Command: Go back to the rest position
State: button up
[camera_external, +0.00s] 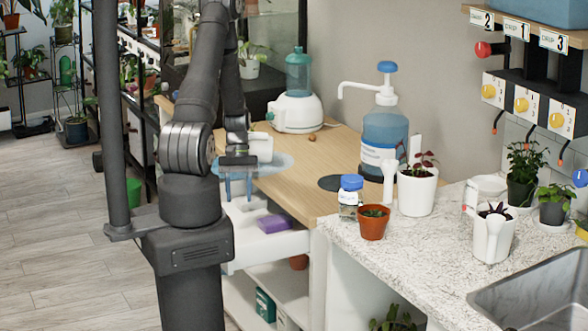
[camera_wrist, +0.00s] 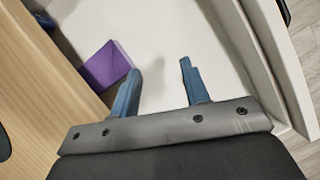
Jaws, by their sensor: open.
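My gripper (camera_external: 237,186) hangs above the open white drawer (camera_external: 270,245) at the front of the wooden table, its blue fingers pointing down. In the wrist view my gripper (camera_wrist: 158,85) has its two blue fingers spread apart with nothing between them. A purple block (camera_external: 274,223) lies in the drawer, to the right of the fingers. In the wrist view the purple block (camera_wrist: 106,66) lies to the left of the left finger, against the drawer's side. From the wrist view alone I cannot tell the exact height of the fingertips above the drawer floor.
The wooden table (camera_external: 325,165) holds a blue water jug (camera_external: 384,132) and a white-and-teal appliance (camera_external: 297,112). A speckled counter (camera_external: 375,262) at right carries several potted plants, a blue-capped jar (camera_external: 349,198) and a sink (camera_external: 540,295). The floor at left (camera_external: 70,250) is largely clear.

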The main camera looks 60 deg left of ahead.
jog(key=w+d+r, duration=0.3)
jog(key=d+r, duration=0.2)
jog(key=d, duration=0.1)
notch_tip(320, 180, up, 33)
jog(key=shift+d+r, duration=0.15)
dwell(0.5)
